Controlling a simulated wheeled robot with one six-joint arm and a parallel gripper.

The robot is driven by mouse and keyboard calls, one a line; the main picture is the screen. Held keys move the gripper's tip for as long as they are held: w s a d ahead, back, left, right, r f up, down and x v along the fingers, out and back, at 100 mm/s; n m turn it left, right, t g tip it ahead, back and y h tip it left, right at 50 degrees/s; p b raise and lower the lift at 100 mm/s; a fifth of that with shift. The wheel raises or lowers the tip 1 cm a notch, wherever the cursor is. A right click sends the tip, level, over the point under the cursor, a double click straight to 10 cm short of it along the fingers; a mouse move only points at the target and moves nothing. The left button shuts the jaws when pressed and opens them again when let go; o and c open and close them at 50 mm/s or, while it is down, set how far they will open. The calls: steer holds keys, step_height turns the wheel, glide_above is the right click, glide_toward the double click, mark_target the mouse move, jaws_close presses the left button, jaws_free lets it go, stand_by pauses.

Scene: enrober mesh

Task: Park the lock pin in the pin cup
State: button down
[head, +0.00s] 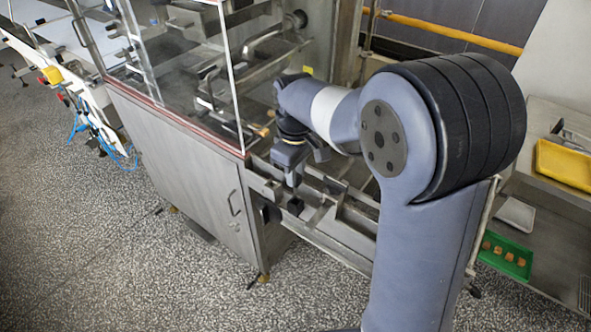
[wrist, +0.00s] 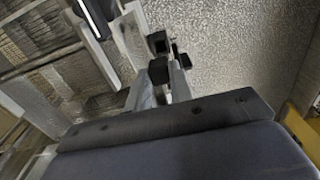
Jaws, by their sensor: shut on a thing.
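My gripper (head: 292,183) points down over the side rail of the machine in the head view. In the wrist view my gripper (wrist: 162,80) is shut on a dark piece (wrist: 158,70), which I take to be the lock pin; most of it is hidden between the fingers. A small black square block (head: 295,206), which looks like the pin cup, is just below the fingertips in the head view. A dark square shape (wrist: 157,42) just beyond the fingertips in the wrist view may be the same block. I cannot tell whether pin and block touch.
A steel machine cabinet (head: 190,170) with a clear guard (head: 185,60) stands left of my gripper. A black knob (head: 267,211) sits on its side. Steel rails (head: 340,228) run below my arm. A green tray (head: 505,256) with several brown pieces and a yellow tray (head: 563,165) are at right.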

mark_target(295, 191)
steer(key=shift+f+b, duration=1.6)
steer(key=shift+f, duration=1.2)
steer(key=shift+f, duration=0.5)
steer(key=c, duration=1.2)
jaws_free()
step_height(295, 191, up, 11)
steer(key=shift+f+b, duration=0.1)
steer(key=shift+b, duration=0.3)
steer(key=shift+f, duration=0.1)
step_height(295, 191, down, 11)
steer(key=shift+r, duration=0.15)
steer(key=shift+r+p, duration=0.35)
steer(key=shift+r, duration=0.05)
